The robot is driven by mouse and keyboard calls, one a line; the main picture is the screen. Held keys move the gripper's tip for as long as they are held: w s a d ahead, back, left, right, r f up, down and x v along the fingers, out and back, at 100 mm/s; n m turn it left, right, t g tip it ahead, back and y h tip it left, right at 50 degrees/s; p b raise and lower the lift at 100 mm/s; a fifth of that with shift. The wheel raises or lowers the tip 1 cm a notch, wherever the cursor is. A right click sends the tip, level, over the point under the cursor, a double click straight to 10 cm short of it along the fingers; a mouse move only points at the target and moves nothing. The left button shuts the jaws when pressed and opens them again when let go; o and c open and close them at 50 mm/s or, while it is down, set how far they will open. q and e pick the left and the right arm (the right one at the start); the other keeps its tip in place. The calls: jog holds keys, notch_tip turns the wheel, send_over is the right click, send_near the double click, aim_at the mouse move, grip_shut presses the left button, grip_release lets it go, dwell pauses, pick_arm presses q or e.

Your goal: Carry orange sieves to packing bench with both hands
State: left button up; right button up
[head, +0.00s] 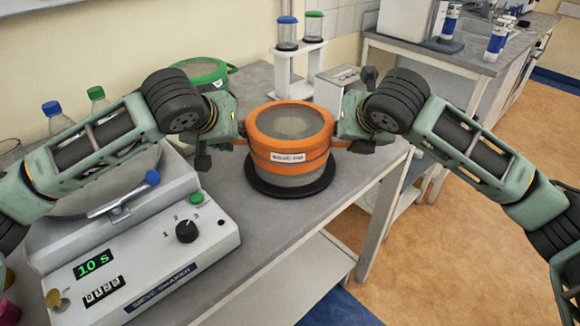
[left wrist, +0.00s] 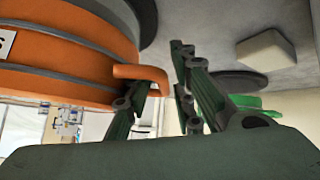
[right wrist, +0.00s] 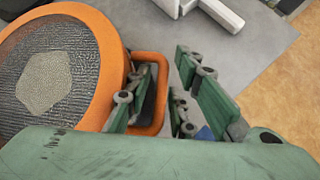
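The orange sieves (head: 290,125) stand upright as a labelled stack with a grey lower part on a black round base on the grey bench. Their mesh top (right wrist: 45,80) holds a pale patch of material. My left gripper (head: 236,138) is at the left handle (left wrist: 142,73), its fingers spread apart with the handle by them. My right gripper (head: 345,132) is at the right handle (right wrist: 160,90); one finger is inside the loop and the other outside, with a gap. Contact with either handle is unclear. No bench is marked as the packing bench.
The sieve shaker (head: 140,245) with a lit display stands at left. A green-rimmed sieve (head: 203,70) and a white rack (head: 284,72) with capped tubes stand behind. Another bench (head: 440,55) is at back right, beyond the bench edge. Orange floor (head: 430,250) is open at right.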

pick_arm(q)
jog(key=shift+r, duration=0.15)
pick_arm(e)
jog(key=shift+a+r, duration=0.1)
pick_arm(q)
jog(key=shift+s+r, duration=0.25)
pick_arm(e)
jog(key=shift+w, duration=0.1)
pick_arm(q)
jog(key=v, duration=0.7)
pick_arm(e)
jog(key=v, duration=1.2)
pick_arm(q)
jog(key=shift+a, duration=0.15)
